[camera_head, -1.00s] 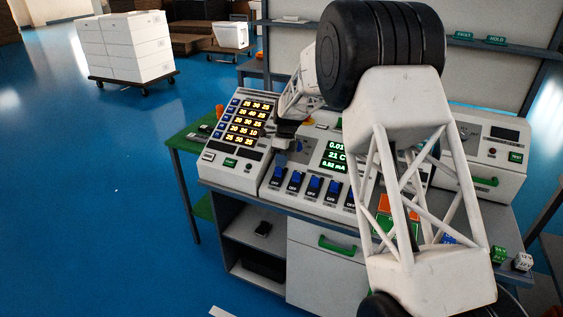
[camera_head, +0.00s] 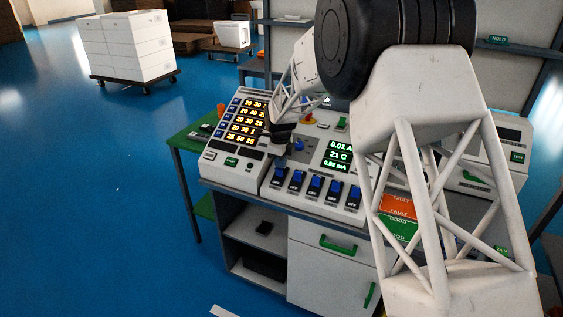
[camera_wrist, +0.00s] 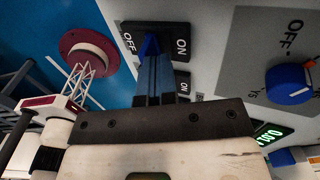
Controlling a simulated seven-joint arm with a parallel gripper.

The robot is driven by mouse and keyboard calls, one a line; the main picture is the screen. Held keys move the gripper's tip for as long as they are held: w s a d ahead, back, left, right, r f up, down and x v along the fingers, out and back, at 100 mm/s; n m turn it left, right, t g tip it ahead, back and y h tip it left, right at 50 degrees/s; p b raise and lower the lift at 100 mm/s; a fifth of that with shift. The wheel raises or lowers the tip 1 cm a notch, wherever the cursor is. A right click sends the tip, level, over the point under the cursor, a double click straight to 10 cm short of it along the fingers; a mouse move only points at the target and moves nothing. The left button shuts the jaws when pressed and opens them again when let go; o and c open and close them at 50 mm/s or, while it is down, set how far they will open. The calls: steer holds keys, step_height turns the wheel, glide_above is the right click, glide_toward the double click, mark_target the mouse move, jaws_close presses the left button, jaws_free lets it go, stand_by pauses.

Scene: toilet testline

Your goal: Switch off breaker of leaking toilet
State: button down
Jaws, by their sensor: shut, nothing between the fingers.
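A row of several breakers with blue levers and OFF labels (camera_head: 314,186) runs along the front of the sloped console (camera_head: 232,178). My gripper (camera_head: 281,161) is at the left end of this row, just above the leftmost breaker (camera_head: 278,178). In the wrist view my shut, empty fingers (camera_wrist: 153,62) reach to the blue lever of a black breaker (camera_wrist: 180,38) marked OFF and ON. They overlap the lever, so I cannot tell if they touch it or which way it is set. A panel of number rows (camera_head: 243,118) glows at the left, partly hidden by my wrist.
A green readout (camera_head: 338,155) and a blue knob (camera_head: 298,145) sit behind the breakers. A red emergency button (camera_head: 308,119) is further back. Orange FAULT (camera_head: 395,204) and green GOOD (camera_head: 397,226) areas lie right, partly behind my arm.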

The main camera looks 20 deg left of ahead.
steer(key=shift+s+t, duration=0.4)
steer(key=shift+t, duration=0.2)
steer(key=shift+s, duration=0.15)
steer(key=shift+s+r, duration=0.1)
steer(key=shift+s, duration=0.15)
steer(key=shift+s+r, duration=0.25)
steer(key=shift+s, duration=0.15)
steer(key=shift+s+r, duration=0.1)
steer(key=s+r, duration=0.5)
steer(key=r, duration=0.3)
steer(key=shift+s+r, duration=0.15)
steer(key=shift+s, duration=0.05)
stand_by(0.4)
stand_by(0.5)
